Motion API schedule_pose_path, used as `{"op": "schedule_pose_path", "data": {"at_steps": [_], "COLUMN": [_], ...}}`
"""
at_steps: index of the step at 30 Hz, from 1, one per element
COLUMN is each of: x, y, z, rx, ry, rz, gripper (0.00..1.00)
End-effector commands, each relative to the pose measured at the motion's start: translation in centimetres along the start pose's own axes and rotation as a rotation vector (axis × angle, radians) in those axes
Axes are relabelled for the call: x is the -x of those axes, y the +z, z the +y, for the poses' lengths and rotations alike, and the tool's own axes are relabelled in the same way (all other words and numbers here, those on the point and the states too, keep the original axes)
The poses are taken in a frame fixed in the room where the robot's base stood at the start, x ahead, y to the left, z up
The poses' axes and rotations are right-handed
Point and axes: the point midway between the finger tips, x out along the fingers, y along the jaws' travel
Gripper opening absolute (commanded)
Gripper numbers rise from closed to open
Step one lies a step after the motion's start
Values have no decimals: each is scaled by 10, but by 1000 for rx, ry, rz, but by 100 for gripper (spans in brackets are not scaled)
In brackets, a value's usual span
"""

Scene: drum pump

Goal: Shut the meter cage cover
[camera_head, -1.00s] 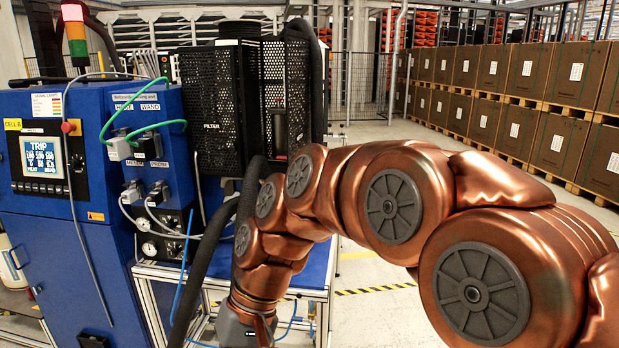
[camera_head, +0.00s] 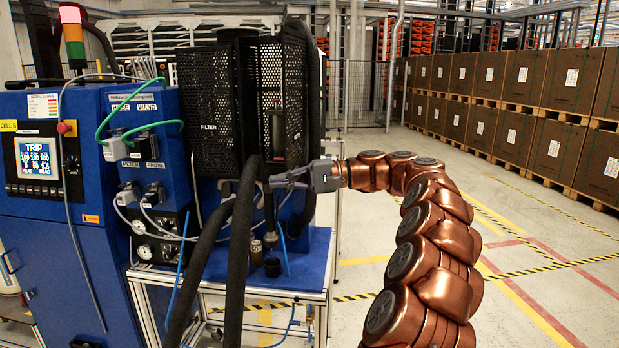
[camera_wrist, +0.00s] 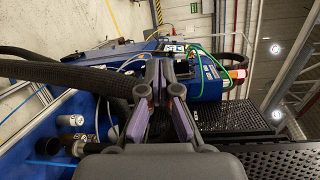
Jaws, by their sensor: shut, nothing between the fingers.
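A black perforated cage (camera_head: 212,95) stands on the blue unit, its left panel marked FILTER. A second perforated panel (camera_head: 293,90) stands to its right, with a dark gap and a dark upright part between them. I cannot tell for sure which panel is the cover or how far it is open. My gripper (camera_head: 272,180) points left just below the right panel, near the dark hoses. In the wrist view its fingers (camera_wrist: 161,70) converge, shut and empty. Perforated black mesh (camera_wrist: 235,118) lies to the right of them there. Whether the fingers touch anything is unclear.
Thick black hoses (camera_head: 238,245) hang in front of the cage, close to my gripper. Small cylinders (camera_head: 271,266) stand on the blue table (camera_head: 310,262) below. A blue control cabinet (camera_head: 65,200) stands at left. The floor to the right is clear.

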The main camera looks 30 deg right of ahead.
Motion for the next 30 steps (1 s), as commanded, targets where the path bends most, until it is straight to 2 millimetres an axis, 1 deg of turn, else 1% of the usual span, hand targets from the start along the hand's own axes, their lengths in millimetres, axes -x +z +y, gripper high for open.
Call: {"op": "schedule_pose_path", "data": {"at_steps": [1,2,3,5,6,8,9,12,15,18,21,26,30], "x": [25,38,56,84,102,127,142,171,192,203,203,189,172], "y": [-18,-26,-35,-47,-54,-62,-65,-71,-72,-73,-74,-76,-82], "z": [5,6,8,11,14,20,22,31,35,38,38,34,30], "rx": [6,11,21,37,49,65,77,101,121,132,135,137,137], "ry": [-33,-51,-72,-103,-119,-137,-147,-159,-165,-168,-168,-168,-169], "rz": [42,60,85,127,155,191,213,254,287,303,306,302,301], "gripper": [0,0,0,0,0,0,0,0,0,0,0,0,0]}}
